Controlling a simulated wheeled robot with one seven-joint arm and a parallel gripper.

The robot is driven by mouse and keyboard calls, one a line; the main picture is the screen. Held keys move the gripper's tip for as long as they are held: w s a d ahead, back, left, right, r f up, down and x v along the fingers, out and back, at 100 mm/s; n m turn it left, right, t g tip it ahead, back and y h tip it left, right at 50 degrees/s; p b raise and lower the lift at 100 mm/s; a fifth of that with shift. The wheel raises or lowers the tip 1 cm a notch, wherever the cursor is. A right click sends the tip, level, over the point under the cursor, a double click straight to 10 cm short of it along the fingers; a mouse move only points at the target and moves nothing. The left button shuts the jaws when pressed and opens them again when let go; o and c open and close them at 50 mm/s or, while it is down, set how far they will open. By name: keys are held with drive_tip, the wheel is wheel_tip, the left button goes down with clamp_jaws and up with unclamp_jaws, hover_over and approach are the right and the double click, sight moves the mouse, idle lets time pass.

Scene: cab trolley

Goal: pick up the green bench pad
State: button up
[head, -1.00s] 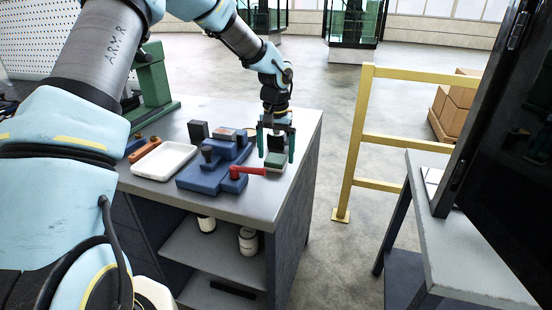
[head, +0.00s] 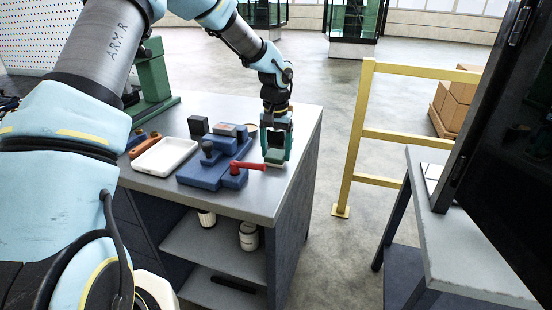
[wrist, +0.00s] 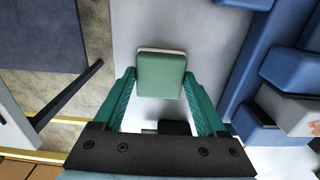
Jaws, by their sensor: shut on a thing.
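The green bench pad (wrist: 161,75) has a green top and a pale lower edge. In the wrist view it sits between the fingertips of my gripper (wrist: 160,92), which is shut on its sides. In the head view my gripper (head: 275,155) points down at the right end of the grey bench top, just right of the red handle. The pad (head: 275,157) shows there only in part between the teal fingers. I cannot tell whether it touches the bench.
A blue fixture (head: 203,175) with a red handle (head: 248,166) stands close left of my gripper. A white tray (head: 163,156) lies further left. The bench (head: 245,208) has its right edge near my gripper. A yellow rail (head: 357,135) stands beyond on the right.

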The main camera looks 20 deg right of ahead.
sight(276, 154)
drive_tip(key=shift+c, duration=0.6)
drive_tip(key=shift+r, duration=0.15)
wheel_tip(276, 154, up, 10)
drive_tip(key=b, duration=0.2)
drive_tip(key=shift+b, duration=0.3)
